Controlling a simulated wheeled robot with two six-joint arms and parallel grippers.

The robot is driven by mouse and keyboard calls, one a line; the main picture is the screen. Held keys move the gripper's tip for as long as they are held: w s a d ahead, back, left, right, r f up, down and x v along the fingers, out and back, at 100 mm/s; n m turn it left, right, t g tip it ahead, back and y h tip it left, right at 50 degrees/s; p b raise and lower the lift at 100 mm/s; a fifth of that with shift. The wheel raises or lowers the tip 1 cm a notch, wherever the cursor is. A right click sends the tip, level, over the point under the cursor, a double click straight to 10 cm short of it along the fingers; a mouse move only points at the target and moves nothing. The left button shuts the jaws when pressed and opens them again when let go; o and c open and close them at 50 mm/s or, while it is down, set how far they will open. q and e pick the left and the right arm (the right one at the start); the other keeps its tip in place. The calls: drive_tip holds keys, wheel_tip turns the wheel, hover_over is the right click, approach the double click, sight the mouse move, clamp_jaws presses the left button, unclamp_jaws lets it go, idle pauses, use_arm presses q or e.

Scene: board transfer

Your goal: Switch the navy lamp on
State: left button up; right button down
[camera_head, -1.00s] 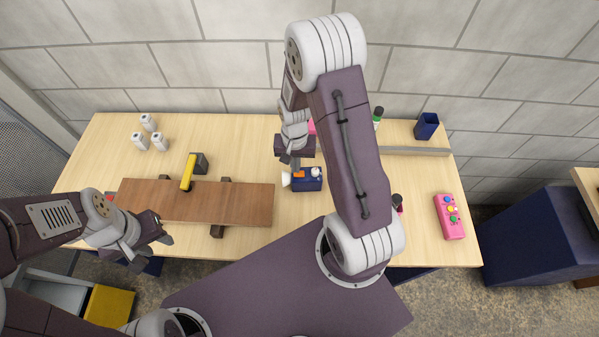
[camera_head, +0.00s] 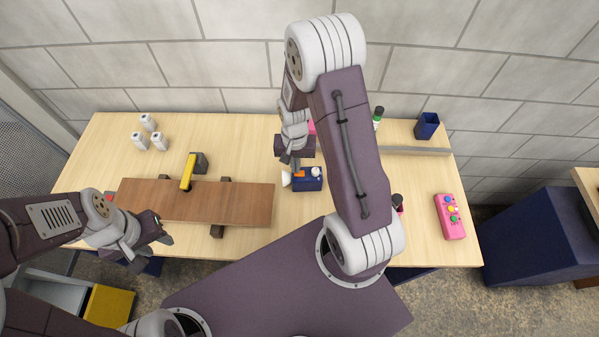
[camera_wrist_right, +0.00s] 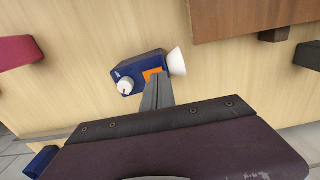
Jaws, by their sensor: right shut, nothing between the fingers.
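The navy lamp (camera_head: 309,185) is a small box on the table, with a white cone-shaped head at its left end and a white knob on top. In the right wrist view the lamp (camera_wrist_right: 136,70) shows an orange switch (camera_wrist_right: 152,74) between knob and white cone (camera_wrist_right: 176,62). My right gripper (camera_head: 293,166) is shut and empty, its fingertips (camera_wrist_right: 157,76) right at the orange switch; whether they touch it I cannot tell. No clear glow shows on the cone. My left gripper (camera_head: 163,230) is open and empty near the front left of the table.
A brown board (camera_head: 210,203) lies on supports left of the lamp, with a yellow-handled tool (camera_head: 187,173) at it. Several white containers (camera_head: 148,122) stand back left. A pink button box (camera_head: 450,217) and navy cup (camera_head: 427,126) are at right. My right arm hides the table's middle.

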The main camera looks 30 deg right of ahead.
drive_tip(key=shift+f+b, duration=0.55)
drive_tip(key=shift+f, duration=0.25)
drive_tip(key=shift+r, duration=0.1)
wheel_tip(320, 180, up, 7)
drive_tip(key=p, duration=0.6)
drive_tip(key=shift+p, duration=0.3)
